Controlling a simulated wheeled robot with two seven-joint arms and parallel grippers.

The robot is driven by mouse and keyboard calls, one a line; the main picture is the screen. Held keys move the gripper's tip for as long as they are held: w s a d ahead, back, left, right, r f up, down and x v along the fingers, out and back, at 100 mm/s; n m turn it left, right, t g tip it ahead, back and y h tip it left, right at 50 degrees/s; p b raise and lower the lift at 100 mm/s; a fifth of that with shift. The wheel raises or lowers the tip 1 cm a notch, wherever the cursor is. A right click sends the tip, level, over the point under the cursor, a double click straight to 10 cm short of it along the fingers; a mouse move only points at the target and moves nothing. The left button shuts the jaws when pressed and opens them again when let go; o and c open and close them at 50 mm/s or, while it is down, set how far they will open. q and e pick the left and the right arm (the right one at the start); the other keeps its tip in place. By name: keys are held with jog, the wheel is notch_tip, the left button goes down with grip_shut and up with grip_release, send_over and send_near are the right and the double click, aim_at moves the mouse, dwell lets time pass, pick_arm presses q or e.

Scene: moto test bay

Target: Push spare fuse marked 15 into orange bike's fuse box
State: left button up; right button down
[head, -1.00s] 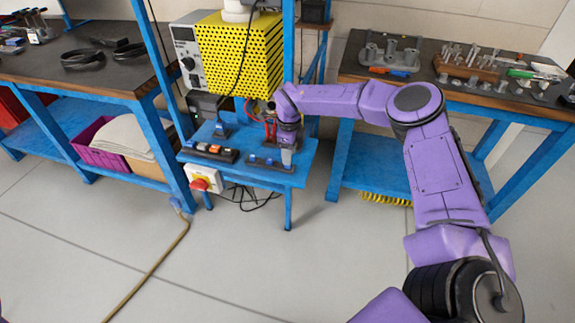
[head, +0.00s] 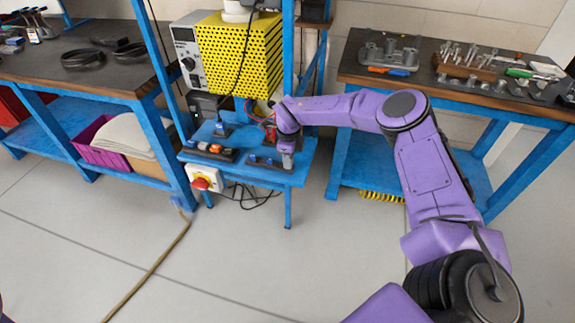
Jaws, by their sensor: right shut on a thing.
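My right gripper (head: 287,161) points down at the right end of a black rack with blue pieces (head: 262,162), on the small blue stand (head: 250,180). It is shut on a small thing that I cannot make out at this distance. A second black strip (head: 211,152) with orange, white and dark small pieces lies to its left on the stand. I cannot read any markings, so I cannot tell which piece is the fuse marked 15. No orange bike shows, and I cannot identify a fuse box. My left gripper is not in view.
A yellow perforated box (head: 240,55) stands behind the blue stand, with red wires below it. A red and yellow switch (head: 203,178) sits on the stand's front. Benches stand left (head: 60,75) and right (head: 440,88).

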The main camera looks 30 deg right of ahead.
jog(key=shift+r, duration=0.3)
notch_tip(320, 180, up, 2)
jog(key=shift+w+r+b, duration=0.1)
jog(key=shift+r+b, duration=0.15)
jog(key=shift+b, duration=0.05)
jog(key=s+a+r+b, duration=0.1)
jog(key=s+a+r, duration=0.1)
jog(key=s+r, duration=0.3)
jog(key=s+a+r+b, duration=0.2)
jog(key=s+r, duration=0.3)
jog(key=s, duration=0.3)
jog(key=shift+a, duration=0.85)
jog(key=shift+f, duration=0.15)
